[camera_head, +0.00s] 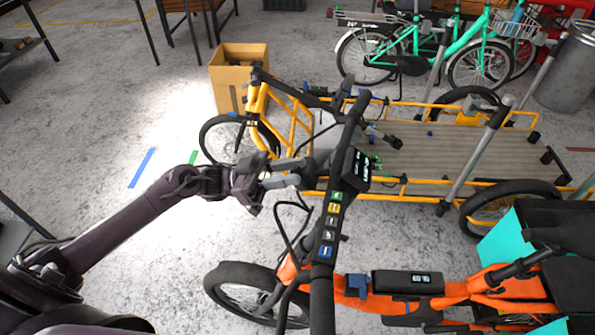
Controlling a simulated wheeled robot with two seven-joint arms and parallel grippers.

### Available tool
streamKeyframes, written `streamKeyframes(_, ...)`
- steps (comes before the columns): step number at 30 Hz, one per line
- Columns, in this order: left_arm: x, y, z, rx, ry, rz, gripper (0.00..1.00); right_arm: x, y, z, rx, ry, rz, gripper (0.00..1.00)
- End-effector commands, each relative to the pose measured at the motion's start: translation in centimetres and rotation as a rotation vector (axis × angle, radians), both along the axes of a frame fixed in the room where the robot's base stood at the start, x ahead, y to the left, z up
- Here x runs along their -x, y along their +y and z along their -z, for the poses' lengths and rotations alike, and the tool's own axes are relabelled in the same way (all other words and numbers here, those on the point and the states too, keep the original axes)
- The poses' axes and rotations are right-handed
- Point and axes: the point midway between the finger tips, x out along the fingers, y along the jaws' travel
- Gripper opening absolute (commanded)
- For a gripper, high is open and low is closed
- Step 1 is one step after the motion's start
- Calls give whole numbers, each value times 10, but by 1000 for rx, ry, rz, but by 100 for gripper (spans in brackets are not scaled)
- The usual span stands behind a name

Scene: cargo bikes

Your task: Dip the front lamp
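The handlebar (321,285) of the orange bike runs up through the middle of the head view. On it is a strip of several small buttons: a green one (336,196) on top, a yellow one (333,208), grey ones, and a blue one (325,252) at the bottom. A dark display (357,168) sits beside the strip. My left gripper (303,173) is just left of the handlebar, above the strip's upper end. Its two fingers look apart with nothing between them; contact cannot be told. I cannot make out the front lamp itself. My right gripper is not in view.
A bright light patch (165,112) lies on the floor at the left. A yellow cargo bike (400,194) with a flat deck stands beyond the handlebar, near a cardboard box (238,74). Green bikes (404,44) stand at the back. The floor at left is mostly free.

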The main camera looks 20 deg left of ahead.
Motion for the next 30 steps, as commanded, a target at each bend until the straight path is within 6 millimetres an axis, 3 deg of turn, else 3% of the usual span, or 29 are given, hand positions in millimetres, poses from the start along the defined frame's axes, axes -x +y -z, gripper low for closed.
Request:
streamKeyframes(3,3,21,16,-3,2,-1,31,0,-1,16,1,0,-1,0)
streamKeyframes(10,6,47,26,0,0,-1,31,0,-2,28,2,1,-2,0)
streamKeyframes(27,7,51,25,1,-1,0,31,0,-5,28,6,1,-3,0)
streamKeyframes(30,3,52,33,-6,5,-30,31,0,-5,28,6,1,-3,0)
